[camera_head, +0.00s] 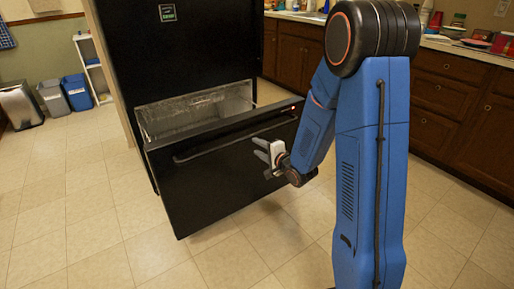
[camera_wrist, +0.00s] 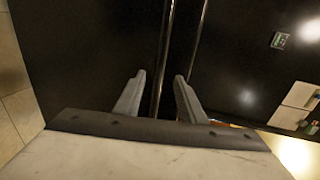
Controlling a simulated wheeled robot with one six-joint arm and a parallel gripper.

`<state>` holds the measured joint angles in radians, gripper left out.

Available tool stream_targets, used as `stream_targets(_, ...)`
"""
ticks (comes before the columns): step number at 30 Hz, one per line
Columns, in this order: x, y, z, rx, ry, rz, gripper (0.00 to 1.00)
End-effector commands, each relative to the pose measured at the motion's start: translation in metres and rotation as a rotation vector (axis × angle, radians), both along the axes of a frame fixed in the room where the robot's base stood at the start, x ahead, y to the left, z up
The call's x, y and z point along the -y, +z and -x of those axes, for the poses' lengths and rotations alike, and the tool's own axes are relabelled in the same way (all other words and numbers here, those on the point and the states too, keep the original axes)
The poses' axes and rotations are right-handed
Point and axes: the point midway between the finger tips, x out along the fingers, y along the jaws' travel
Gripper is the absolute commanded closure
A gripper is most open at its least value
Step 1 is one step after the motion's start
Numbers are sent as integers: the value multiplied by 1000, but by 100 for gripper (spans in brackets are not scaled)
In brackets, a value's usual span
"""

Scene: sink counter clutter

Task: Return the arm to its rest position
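My gripper (camera_head: 261,150) is in front of the black fridge's pulled-out bottom drawer (camera_head: 215,185), near the right part of its bar handle (camera_head: 200,153). In the wrist view my gripper (camera_wrist: 159,92) has its two grey fingers spread apart. The handle bar (camera_wrist: 166,45) runs through the gap between them in that view. I see nothing gripped, and I cannot tell how far the fingertips are from the bar. My blue arm reaches down from the upper right.
The drawer stands open, with a pale liner (camera_head: 195,110) showing inside. Bins (camera_head: 77,92) and a white shelf (camera_head: 92,65) are at the left. Brown cabinets (camera_head: 450,100) with a cluttered counter (camera_head: 470,50) line the right. The tiled floor (camera_head: 90,235) at front left is clear.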

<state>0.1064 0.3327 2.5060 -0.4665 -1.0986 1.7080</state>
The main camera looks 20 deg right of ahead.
Motion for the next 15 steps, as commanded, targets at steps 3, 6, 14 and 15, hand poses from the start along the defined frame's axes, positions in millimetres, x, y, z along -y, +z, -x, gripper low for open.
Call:
stream_targets(3, 0, 0, 0, 0, 0, 0, 64)
stream_targets(6, 0, 1, 0, -1, 0, 4, 64)
stream_targets(14, 10, 22, 10, -26, -20, 183, 64)
stream_targets(15, 13, 27, 14, -36, -23, 231, 64)
